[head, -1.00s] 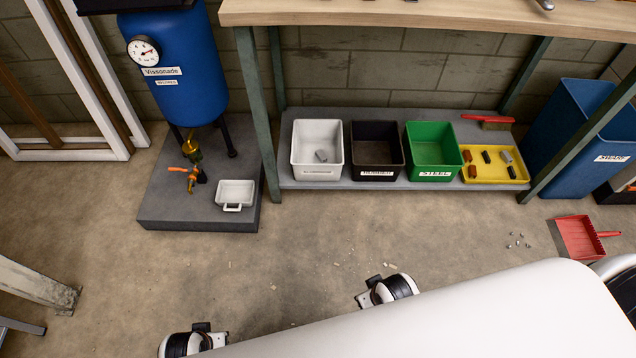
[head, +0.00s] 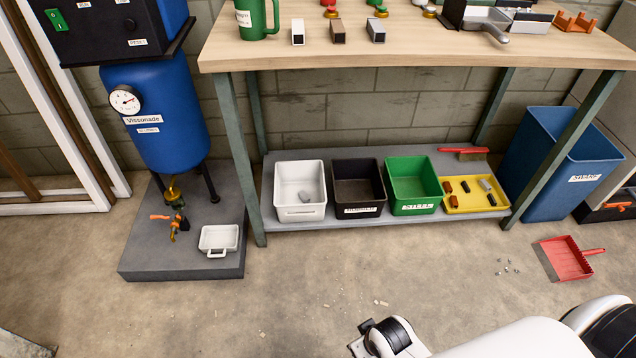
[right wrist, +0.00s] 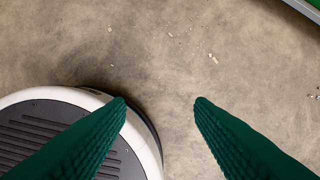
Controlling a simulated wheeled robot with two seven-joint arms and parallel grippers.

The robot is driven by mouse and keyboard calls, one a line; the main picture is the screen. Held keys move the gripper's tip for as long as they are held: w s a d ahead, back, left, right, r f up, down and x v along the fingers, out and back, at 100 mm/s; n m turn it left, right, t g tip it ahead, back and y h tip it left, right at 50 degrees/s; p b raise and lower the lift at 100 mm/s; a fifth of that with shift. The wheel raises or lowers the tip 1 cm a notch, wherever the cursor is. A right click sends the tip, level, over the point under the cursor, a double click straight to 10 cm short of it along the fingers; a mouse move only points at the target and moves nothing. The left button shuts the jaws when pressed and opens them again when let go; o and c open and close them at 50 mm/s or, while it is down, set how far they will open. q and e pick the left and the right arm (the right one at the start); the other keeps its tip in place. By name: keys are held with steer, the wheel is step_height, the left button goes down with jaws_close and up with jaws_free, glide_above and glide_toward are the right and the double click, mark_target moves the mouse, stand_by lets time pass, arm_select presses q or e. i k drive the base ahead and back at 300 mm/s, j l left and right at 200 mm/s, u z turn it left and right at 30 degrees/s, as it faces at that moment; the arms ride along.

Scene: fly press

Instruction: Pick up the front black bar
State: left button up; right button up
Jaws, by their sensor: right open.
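The yellow tray (head: 476,209) on the low shelf holds several small bars. Two look black: one at the back (head: 465,188) and the front black bar (head: 491,200), near the tray's front right corner. Brown bars and a grey bar lie in the same tray. My right gripper (right wrist: 160,101) shows only in the right wrist view. Its two green ribbed fingers are apart with nothing between them, above bare floor. No bar is in that view. My left gripper is in neither view.
The green bin (head: 413,208), black bin (head: 359,210) and white bin (head: 301,213) stand left of the tray. The bench top (head: 420,58) overhangs the shelf. Bench leg (head: 555,150) and blue bin (head: 560,150) flank it right. A red dustpan (head: 566,260) lies on the floor.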

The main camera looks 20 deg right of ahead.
mark_target(490, 197)
steer(key=z, duration=0.95)
